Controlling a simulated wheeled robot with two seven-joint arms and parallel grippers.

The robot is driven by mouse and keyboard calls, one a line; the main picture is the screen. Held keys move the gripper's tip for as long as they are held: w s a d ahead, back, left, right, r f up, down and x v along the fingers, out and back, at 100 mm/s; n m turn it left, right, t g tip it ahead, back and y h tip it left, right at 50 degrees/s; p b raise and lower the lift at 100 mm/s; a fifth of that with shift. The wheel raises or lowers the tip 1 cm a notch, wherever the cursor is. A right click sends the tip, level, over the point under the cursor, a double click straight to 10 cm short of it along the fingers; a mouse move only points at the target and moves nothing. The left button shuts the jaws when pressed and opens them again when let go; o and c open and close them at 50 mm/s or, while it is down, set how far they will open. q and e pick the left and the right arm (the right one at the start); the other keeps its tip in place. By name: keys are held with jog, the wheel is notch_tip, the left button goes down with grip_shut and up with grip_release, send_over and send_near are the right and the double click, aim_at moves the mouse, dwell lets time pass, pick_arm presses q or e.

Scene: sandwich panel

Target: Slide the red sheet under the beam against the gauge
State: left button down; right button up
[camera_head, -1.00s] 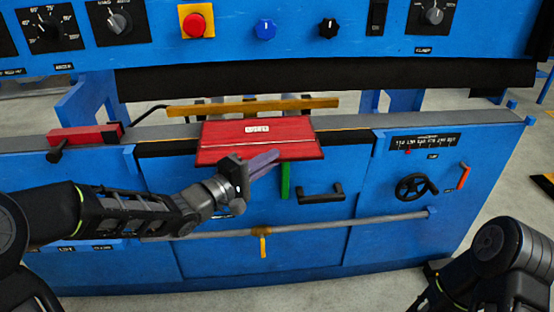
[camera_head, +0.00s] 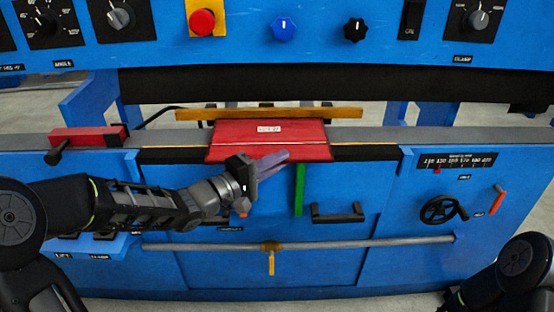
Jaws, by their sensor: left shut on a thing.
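The red sheet (camera_head: 268,142) with a white label lies flat on the grey machine bed, its front edge overhanging the blue front panel. The black beam (camera_head: 300,84) spans the machine above and behind the bed. My right gripper is out of view; only part of my right arm shows at lower right.
A red clamp block (camera_head: 88,136) sits on the bed at left. A green handle (camera_head: 299,190) hangs below the sheet, beside a black pull handle (camera_head: 337,213). A grey rail (camera_head: 350,243) crosses the front. A handwheel (camera_head: 438,209) is at right.

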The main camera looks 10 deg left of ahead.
pick_arm(q)
jog(key=shift+w+d+f, duration=0.1)
jog(key=shift+d, duration=0.05)
jog(key=shift+w, duration=0.1)
dwell(0.4)
jog(key=c, duration=1.5)
grip_release()
jog(key=shift+o, duration=0.2)
jog(key=p+v, duration=0.2)
jog(key=v, duration=0.6)
